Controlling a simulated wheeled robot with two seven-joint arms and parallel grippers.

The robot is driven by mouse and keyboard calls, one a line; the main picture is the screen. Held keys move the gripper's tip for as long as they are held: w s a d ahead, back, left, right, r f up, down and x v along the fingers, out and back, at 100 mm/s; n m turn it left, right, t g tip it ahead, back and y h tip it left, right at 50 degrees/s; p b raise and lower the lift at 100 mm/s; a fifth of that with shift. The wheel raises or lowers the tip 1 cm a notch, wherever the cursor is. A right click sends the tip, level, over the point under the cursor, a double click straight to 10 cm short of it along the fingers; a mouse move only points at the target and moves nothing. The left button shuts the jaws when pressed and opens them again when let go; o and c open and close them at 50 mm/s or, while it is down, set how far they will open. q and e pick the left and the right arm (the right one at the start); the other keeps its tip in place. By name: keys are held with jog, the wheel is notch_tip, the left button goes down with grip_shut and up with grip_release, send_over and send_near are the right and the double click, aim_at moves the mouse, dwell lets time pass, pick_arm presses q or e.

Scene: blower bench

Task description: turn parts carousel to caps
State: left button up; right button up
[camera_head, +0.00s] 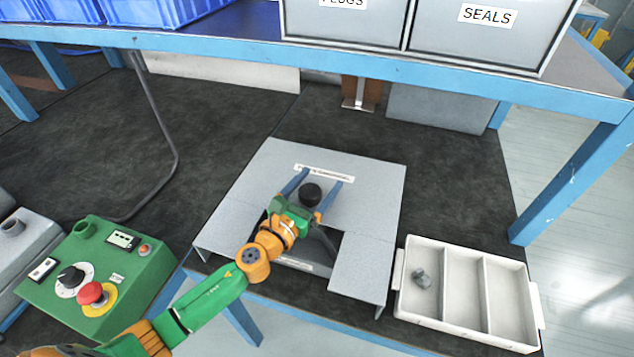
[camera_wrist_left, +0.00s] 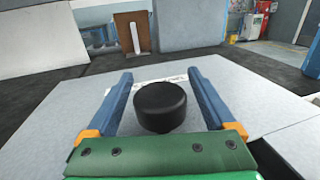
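The parts carousel shows as a low grey housing (camera_head: 365,190) on the dark bench, with a black round knob (camera_head: 311,193) on its top. A white label strip (camera_head: 325,172) lies behind the knob; its text is too small to read. My left gripper (camera_head: 319,180) is open over the housing, with one blue finger on each side of the knob. In the left wrist view, the knob (camera_wrist_left: 160,106) stands between the fingers of my left gripper (camera_wrist_left: 160,80), with a gap on both sides. My left arm hides part of the housing's front opening. My right gripper is not in view.
A white three-compartment tray (camera_head: 446,243) stands at the right, with a small grey part (camera_head: 422,278) in its left compartment. A green control box (camera_head: 130,262) with a red button (camera_head: 91,292) stands at the left. A blue-edged shelf (camera_head: 330,58) with labelled bins crosses the back.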

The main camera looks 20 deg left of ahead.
aim_at(308, 202)
pick_arm(q)
grip_shut()
jog(key=shift+a+r+n+y+p, duration=0.1)
jog(key=shift+r+n+y+p, duration=0.1)
jog(key=shift+n+y+p, duration=0.6)
jog(key=n+y, duration=0.1)
jog(key=y, duration=0.1)
jog(key=a+n+y, duration=0.1)
jog(key=n+y, duration=0.1)
jog(key=y, duration=0.1)
jog(key=shift+f+y, duration=0.15)
jog(key=shift+y, duration=0.15)
jog(key=shift+o, duration=0.5)
grip_release()
jog(key=s, duration=0.4)
jog(key=s+d, duration=0.1)
jog(key=s, duration=0.2)
jog(key=shift+b, duration=0.35)
